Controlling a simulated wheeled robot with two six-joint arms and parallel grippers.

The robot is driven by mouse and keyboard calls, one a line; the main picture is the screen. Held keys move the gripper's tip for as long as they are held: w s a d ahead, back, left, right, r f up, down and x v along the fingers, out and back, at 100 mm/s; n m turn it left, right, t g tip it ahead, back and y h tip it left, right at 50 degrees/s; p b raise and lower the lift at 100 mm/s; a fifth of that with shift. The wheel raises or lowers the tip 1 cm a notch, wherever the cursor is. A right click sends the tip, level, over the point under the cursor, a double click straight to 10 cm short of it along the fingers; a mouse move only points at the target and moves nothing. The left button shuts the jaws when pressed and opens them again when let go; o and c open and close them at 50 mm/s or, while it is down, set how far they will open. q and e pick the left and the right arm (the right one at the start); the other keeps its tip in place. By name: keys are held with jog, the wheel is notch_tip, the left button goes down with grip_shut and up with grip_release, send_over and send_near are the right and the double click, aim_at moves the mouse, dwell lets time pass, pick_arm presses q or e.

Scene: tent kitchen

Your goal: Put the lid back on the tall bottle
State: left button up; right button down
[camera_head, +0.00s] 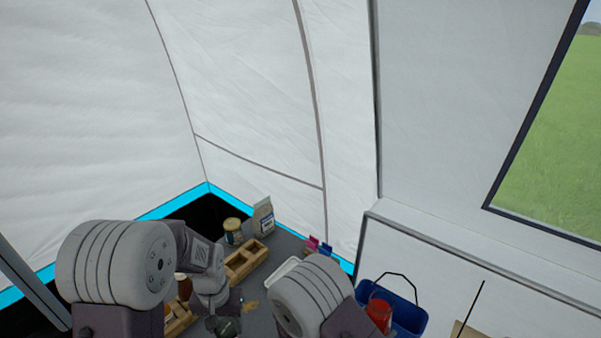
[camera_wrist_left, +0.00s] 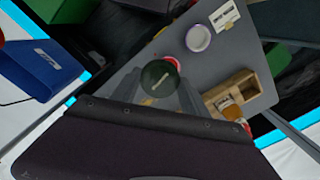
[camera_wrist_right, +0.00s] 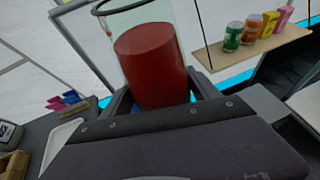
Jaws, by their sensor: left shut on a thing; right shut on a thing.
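The tall bottle is clear with red contents (camera_wrist_right: 150,60) and an open top in the right wrist view. My right gripper (camera_wrist_right: 160,98) is shut on it. In the head view the red of the bottle (camera_head: 379,312) shows beside my right arm, in front of the blue bin. The right fingers are hidden there. A dark green round lid (camera_wrist_left: 159,81) with a pale mark is between the fingers of my left gripper (camera_wrist_left: 160,90), which is shut on it. In the head view the lid (camera_head: 226,326) is low in the middle, well left of the bottle and apart from it.
The grey table (camera_head: 262,318) holds a wooden organizer (camera_head: 243,262), a jar (camera_head: 232,230) and a pale bag (camera_head: 263,216). The blue bin (camera_head: 405,317) stands right of it. A wooden shelf (camera_wrist_right: 255,48) carries several cans and cartons. The tent wall is behind.

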jog(key=shift+r, duration=0.1)
dwell(0.4)
jog(key=s+a+r+n+t+y, duration=0.1)
jog(key=a+r+n+t+y, duration=0.2)
jog(key=a+r, duration=0.7)
jog(key=shift+s+a+n+t+y, duration=0.3)
jog(key=shift+n+y, duration=0.2)
jog(key=shift+n, duration=0.3)
